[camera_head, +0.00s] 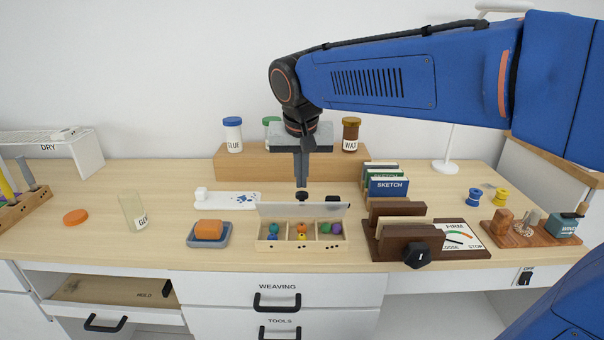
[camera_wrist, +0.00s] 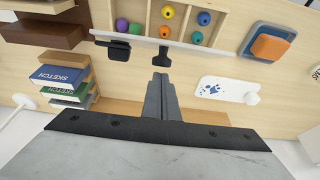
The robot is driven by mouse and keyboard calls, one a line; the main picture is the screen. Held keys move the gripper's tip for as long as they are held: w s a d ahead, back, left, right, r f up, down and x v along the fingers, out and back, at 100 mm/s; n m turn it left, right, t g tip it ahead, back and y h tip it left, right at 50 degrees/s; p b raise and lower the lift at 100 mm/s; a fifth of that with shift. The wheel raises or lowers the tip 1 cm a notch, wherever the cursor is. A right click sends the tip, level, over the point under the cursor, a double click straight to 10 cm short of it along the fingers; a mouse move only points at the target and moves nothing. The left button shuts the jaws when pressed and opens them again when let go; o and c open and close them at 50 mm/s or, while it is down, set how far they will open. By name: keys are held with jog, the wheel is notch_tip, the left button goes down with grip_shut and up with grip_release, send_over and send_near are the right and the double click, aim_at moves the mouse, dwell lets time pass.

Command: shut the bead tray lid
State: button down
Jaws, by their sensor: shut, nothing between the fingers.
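The bead tray (camera_head: 301,244) is a pale wooden box with compartments holding coloured beads. Its pale lid (camera_head: 283,211) stands raised along the tray's back edge, so the tray is open. In the wrist view the lid shows nearly edge-on (camera_wrist: 208,50), with a dark knob (camera_wrist: 163,57) and a wider dark piece (camera_wrist: 118,50) beside it. My gripper (camera_head: 302,184) is shut and empty, pointing down just behind the raised lid. In the wrist view its fingertips (camera_wrist: 160,76) are close to the dark knob; I cannot tell whether they touch.
A wooden riser (camera_head: 240,166) with jars stands behind my gripper. A blue dish (camera_head: 209,240) with an orange block is left of the tray. A brown wooden rack (camera_head: 400,252) with a black knob and sketch books (camera_head: 388,187) stand to the right. The desk in front is narrow.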

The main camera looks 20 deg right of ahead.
aim_at(301, 196)
jog(key=shift+s+a+f+t+h, duration=0.15)
jog(key=shift+s+a+t, duration=0.1)
jog(key=shift+s+t, duration=0.35)
jog(key=shift+s+a+t+h, duration=0.15)
jog(key=shift+s+a+t, duration=0.05)
jog(key=shift+s+t, duration=0.35)
jog(key=shift+s+a+f+t+h, duration=0.2)
jog(key=shift+s+t, duration=0.35)
jog(key=shift+s, duration=0.05)
jog(key=shift+s+a+f+t+h, duration=0.15)
jog(key=shift+s+f+t+h, duration=0.05)
jog(key=shift+s+t, duration=0.35)
jog(key=shift+s+a+f, duration=0.25)
jog(key=shift+s+f, duration=0.7)
jog(key=shift+s+a+f, duration=0.3)
jog(key=shift+s+f, duration=0.6)
jog(key=shift+s+a+f, duration=0.25)
jog(key=shift+s+f, duration=0.7)
jog(key=shift+f, duration=0.1)
